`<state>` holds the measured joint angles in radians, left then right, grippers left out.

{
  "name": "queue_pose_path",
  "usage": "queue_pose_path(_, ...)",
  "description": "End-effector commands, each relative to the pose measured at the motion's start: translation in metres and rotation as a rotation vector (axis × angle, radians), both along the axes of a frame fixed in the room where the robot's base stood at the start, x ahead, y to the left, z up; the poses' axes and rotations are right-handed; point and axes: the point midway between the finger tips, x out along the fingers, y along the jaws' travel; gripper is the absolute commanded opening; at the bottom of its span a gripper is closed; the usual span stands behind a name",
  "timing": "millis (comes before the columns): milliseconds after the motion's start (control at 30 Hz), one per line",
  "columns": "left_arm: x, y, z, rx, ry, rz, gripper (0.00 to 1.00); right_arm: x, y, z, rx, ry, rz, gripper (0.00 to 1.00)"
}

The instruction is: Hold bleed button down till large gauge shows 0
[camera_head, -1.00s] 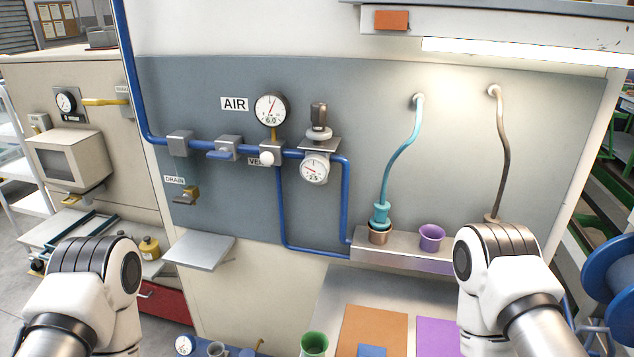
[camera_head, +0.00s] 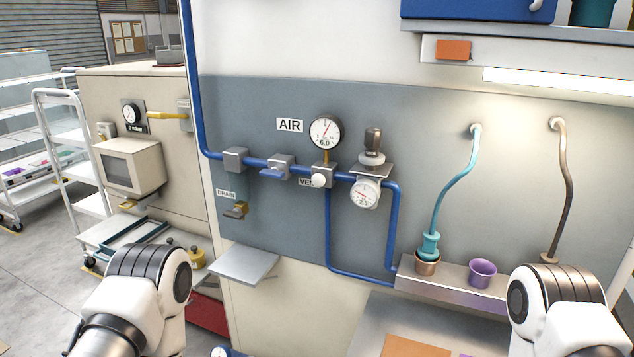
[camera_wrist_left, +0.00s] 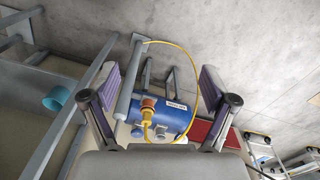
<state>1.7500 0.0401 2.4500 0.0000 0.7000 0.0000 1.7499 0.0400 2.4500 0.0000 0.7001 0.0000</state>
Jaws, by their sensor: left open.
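My left gripper (camera_wrist_left: 160,85) is open and empty in the left wrist view, above the floor and a blue tank (camera_wrist_left: 172,116). In the head view only my arm links show, both well below the button.
A small grey shelf (camera_head: 245,263) juts out below. A ledge (camera_head: 450,290) at right holds a copper cup and a purple cup (camera_head: 482,273). A yellow hose (camera_wrist_left: 208,75) loops by the tank.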

Motion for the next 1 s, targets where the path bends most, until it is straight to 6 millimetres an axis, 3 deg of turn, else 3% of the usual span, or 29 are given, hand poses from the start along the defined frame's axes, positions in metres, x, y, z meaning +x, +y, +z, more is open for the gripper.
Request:
queue_pose_path(67,0.0000,0.0000,0.0000,0.000,0.000,0.000,0.85,0.0000,0.0000,0.0000,0.000,0.000,0.000,0.40)
queue_pose_path(100,0.0000,0.0000,0.0000,0.000,0.000,0.000,0.78,0.0000,0.0000,0.0000,0.000,0.000,0.000,0.40)
queue_pose_path(300,0.0000,0.0000,0.0000,0.000,0.000,0.000,0.07,0.0000,0.0000,0.0000,0.000,0.000,0.000,0.40)
queue_pose_path(333,0.0000,0.0000,0.0000,0.000,0.000,0.000,0.00,0.0000,0.0000,0.0000,0.000,0.000,0.000,0.40)
queue_pose_path(1000,0.0000,0.0000,0.0000,0.000,0.000,0.000,0.00,0.0000,0.0000,0.0000,0.000,0.000,0.000,0.40)
